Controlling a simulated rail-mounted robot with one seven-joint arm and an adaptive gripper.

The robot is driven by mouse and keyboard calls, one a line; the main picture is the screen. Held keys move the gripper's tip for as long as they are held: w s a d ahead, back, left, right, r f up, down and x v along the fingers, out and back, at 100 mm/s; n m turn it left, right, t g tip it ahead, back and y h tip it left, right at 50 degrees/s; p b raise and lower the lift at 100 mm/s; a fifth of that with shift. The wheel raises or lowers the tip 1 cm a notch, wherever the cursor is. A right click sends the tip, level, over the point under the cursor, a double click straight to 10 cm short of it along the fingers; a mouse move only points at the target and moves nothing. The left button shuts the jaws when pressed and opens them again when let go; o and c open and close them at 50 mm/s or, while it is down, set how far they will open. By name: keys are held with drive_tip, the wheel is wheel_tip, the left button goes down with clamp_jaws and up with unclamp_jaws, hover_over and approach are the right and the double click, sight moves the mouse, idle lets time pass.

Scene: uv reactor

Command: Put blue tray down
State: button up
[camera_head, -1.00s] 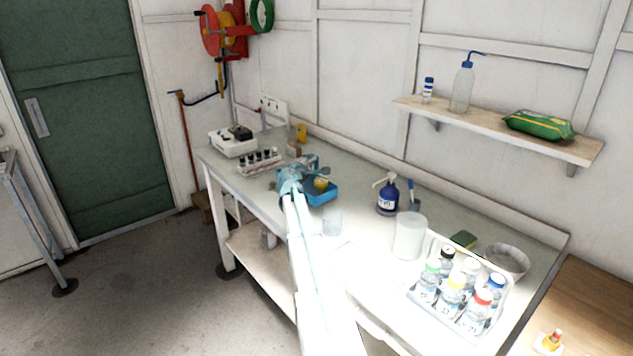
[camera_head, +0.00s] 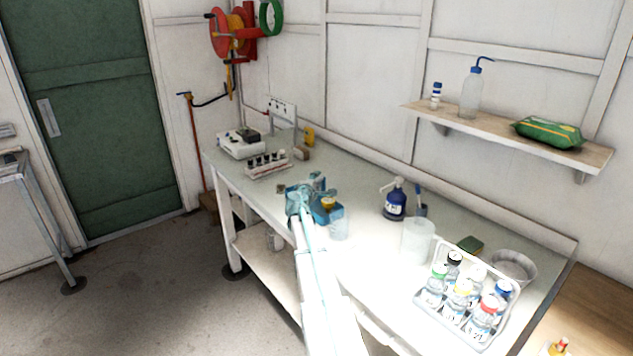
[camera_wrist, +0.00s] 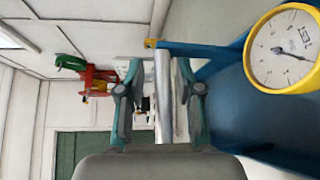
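The blue tray fills the right of the wrist view (camera_wrist: 225,110), with a yellow-rimmed round dial (camera_wrist: 285,48) on it. A silver bar (camera_wrist: 163,95) runs along its edge. My gripper (camera_wrist: 160,75) has one finger on each side of this bar, with gaps showing between bar and fingers. In the head view, my gripper (camera_head: 312,190) is over the left middle of the bench, and the yellow dial (camera_head: 328,203) shows beside it. My gripper hides much of the tray there, so I cannot tell whether its underside touches the bench.
A vial rack (camera_head: 268,166) and a white instrument (camera_head: 240,145) stand at the far left.

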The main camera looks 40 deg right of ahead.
idle(0.3)
drive_tip(key=b+v, duration=0.3)
drive_tip(key=v, duration=0.9)
